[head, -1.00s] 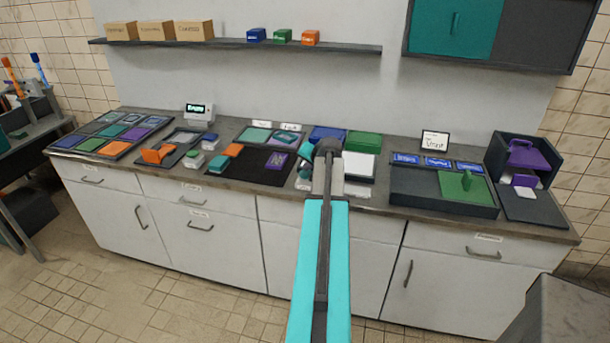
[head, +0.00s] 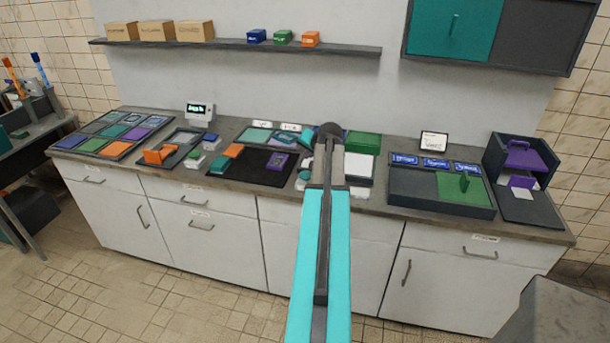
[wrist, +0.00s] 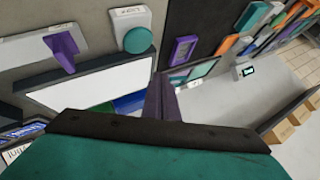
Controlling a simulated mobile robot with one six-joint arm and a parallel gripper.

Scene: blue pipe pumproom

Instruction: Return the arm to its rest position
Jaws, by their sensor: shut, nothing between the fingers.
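My arm reaches forward over the middle of the counter (head: 225,182) in the head view, with a cyan link and a dark round joint. My gripper is hidden there behind the arm. In the wrist view my gripper's (wrist: 161,100) dark purplish fingers show past the teal and dark housing. They are together, with nothing held between them. Beyond them is a white panel in a dark frame (wrist: 95,82). A purple handle-like piece (wrist: 65,48) and a white box with a round teal knob (wrist: 137,38) lie farther off.
A tray with a green panel (head: 462,189) and an open dark box with purple parts (head: 525,150) stand on the right. Colored tiles fill a tray (head: 112,133) at the left. A shelf (head: 240,45) and teal cabinet (head: 452,28) hang above.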

